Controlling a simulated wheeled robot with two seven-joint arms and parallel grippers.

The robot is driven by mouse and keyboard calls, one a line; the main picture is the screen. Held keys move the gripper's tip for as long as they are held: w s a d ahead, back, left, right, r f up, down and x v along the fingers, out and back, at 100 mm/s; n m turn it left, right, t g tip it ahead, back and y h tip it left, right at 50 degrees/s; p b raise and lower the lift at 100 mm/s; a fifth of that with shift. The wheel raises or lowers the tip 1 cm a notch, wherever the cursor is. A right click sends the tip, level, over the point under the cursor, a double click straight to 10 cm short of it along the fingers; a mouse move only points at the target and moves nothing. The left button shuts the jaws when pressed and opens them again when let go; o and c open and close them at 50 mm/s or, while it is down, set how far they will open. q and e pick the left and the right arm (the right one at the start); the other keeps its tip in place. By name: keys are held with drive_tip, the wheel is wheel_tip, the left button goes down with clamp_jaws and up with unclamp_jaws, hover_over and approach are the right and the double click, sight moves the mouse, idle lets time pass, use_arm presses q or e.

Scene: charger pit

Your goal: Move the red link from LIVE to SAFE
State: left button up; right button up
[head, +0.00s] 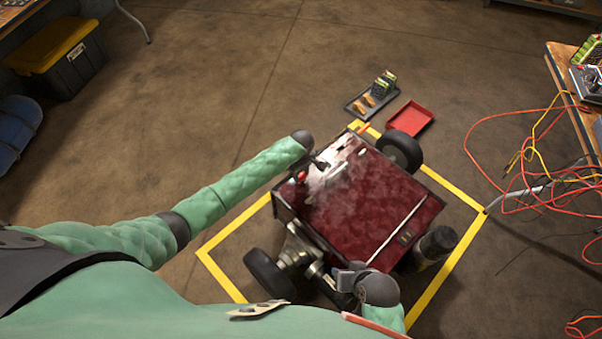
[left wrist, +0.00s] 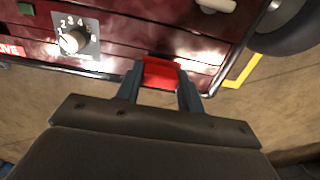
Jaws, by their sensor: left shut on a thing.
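A dark red wheeled machine (head: 365,205) stands in a yellow floor outline. My left gripper (head: 318,161) is at its far left edge; in the left wrist view (left wrist: 160,84) its two fingers are shut on the red link (left wrist: 160,73). The link is at the machine's panel edge, and I cannot tell whether it sits in a slot. A red LIVE label (left wrist: 11,50) is at the panel's far left in the wrist view, well away from the link. No SAFE label can be read. My right gripper (head: 346,279) is by the machine's near edge, its jaws unclear.
A numbered knob (left wrist: 72,40) is on the panel between LIVE and the link. A red tray (head: 410,119) and a dark tray (head: 371,97) with small items lie beyond the machine. Orange and yellow cables (head: 530,150) hang at the right table.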

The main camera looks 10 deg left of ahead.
use_arm(q)
drive_tip(key=shift+f, duration=0.55)
use_arm(e)
drive_tip(key=shift+w+r, duration=0.1)
drive_tip(key=shift+w, duration=0.2)
use_arm(q)
drive_tip(key=shift+f, duration=0.45)
use_arm(e)
drive_tip(key=shift+s, duration=0.4)
use_arm(q)
drive_tip(key=shift+f, duration=0.4)
use_arm(e)
drive_tip(key=shift+w, duration=0.45)
use_arm(q)
drive_tip(key=o, duration=1.1)
drive_tip(key=shift+c, duration=0.2)
drive_tip(key=shift+r, duration=0.5)
wheel_tip(320, 180, up, 6)
drive_tip(key=shift+f, duration=0.1)
drive_tip(key=shift+r, duration=0.45)
use_arm(e)
drive_tip(key=shift+r, duration=0.55)
